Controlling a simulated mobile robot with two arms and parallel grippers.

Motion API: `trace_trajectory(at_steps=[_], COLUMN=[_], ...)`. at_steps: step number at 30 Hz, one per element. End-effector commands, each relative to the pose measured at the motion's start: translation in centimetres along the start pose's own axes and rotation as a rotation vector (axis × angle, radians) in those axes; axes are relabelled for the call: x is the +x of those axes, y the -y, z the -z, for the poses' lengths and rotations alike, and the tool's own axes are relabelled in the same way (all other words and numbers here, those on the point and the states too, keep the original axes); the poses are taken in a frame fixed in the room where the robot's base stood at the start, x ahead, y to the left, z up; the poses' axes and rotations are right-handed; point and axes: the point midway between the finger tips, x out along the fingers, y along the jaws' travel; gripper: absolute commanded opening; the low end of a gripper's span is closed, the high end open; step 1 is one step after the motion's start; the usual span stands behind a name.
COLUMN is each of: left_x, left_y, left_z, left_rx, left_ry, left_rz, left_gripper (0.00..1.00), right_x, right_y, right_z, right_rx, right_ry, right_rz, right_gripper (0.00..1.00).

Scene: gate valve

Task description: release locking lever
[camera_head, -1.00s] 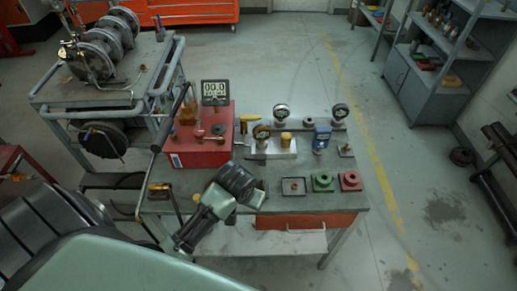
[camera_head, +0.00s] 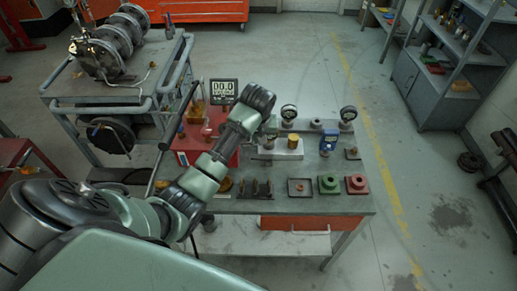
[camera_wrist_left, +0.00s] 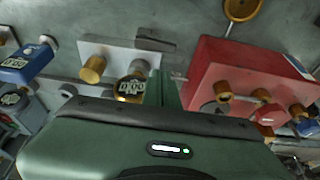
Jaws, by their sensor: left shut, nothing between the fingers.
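A round gauge (camera_wrist_left: 130,89) and a brass knob (camera_wrist_left: 93,68) are on the block beside the fingers. I cannot make out the locking lever; my arm covers the area between box and block in the head view. My right gripper is not in view.
A tray (camera_head: 301,188), a green part (camera_head: 328,184) and a red part (camera_head: 357,184) line the front. A blue gauge (camera_head: 329,142) stands at the right. A cart (camera_head: 60,88) is behind left.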

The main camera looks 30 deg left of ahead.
Motion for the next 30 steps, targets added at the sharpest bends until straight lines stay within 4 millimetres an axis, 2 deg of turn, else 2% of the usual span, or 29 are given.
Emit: trace_trajectory(at_steps=[4, 7, 15, 21, 30], left_x=[0.4, 1.4, 6.3, 9.0, 10.0], left_y=[0.0, 0.0, 0.0, 0.0, 0.0], left_z=[0.0, -0.1, -0.1, -0.1, 0.0], left_rx=[0.001, 0.001, 0.002, 0.002, 0.002], left_ry=[0.001, 0.003, 0.003, 0.001, -0.001], left_rz=[0.000, 0.001, 0.002, 0.000, -0.001], left_gripper=[0.00, 0.00, 0.00, 0.00, 0.00], right_x=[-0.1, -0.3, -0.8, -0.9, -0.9], right_y=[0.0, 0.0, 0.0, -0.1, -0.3], right_z=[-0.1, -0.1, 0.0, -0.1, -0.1], right_rx=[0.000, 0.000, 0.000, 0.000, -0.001], right_ry=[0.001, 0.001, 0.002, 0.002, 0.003], right_rz=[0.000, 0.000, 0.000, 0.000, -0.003], right_gripper=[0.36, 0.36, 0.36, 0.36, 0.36])
